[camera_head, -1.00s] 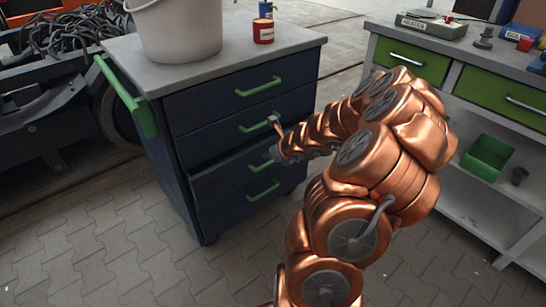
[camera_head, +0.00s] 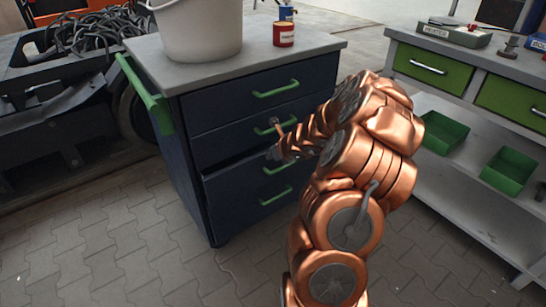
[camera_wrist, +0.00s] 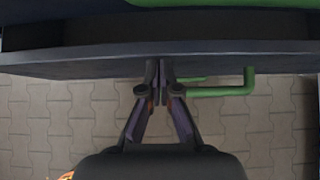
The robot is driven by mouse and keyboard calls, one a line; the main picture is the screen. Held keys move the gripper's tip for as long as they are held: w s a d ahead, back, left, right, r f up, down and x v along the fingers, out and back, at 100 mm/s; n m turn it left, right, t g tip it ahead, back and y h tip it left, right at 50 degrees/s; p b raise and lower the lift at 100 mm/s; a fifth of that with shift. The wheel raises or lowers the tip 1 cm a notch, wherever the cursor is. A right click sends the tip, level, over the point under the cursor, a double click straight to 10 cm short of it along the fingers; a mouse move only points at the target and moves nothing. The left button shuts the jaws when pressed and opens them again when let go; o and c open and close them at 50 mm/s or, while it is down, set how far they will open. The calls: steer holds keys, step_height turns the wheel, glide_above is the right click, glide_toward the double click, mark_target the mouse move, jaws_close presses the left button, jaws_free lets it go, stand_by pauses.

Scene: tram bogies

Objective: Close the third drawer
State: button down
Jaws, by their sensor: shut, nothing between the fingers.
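The dark blue drawer cabinet (camera_head: 185,165) stands left of my arm in the head view, with green handles on its drawer fronts. The third drawer (camera_head: 235,192) stands partly out, with a dark gap above its front. Its green handle (camera_head: 275,170) is just below my gripper (camera_head: 272,153). In the wrist view my gripper (camera_wrist: 160,72) is shut and empty, its fingertips at the drawer front (camera_wrist: 90,62). Whether they touch it I cannot tell. A green handle (camera_wrist: 225,91) shows right of the fingers.
A white bucket (camera_head: 200,30) and a red can (camera_head: 283,35) stand on the cabinet top. A green side bar (camera_head: 150,95) sticks out at its left. A workbench (camera_head: 455,170) with green bins (camera_head: 510,170) stands at the right. The paved floor in front is clear.

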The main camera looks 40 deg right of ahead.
stand_by(0.3)
steer(key=shift+w+r+p, duration=0.25)
steer(key=shift+w+p, duration=0.65)
steer(key=shift+w+d+f+p, duration=0.15)
steer(key=shift+w+p, duration=0.15)
steer(key=shift+w, duration=0.1)
steer(key=shift+f, duration=0.1)
steer(key=shift+s, duration=0.1)
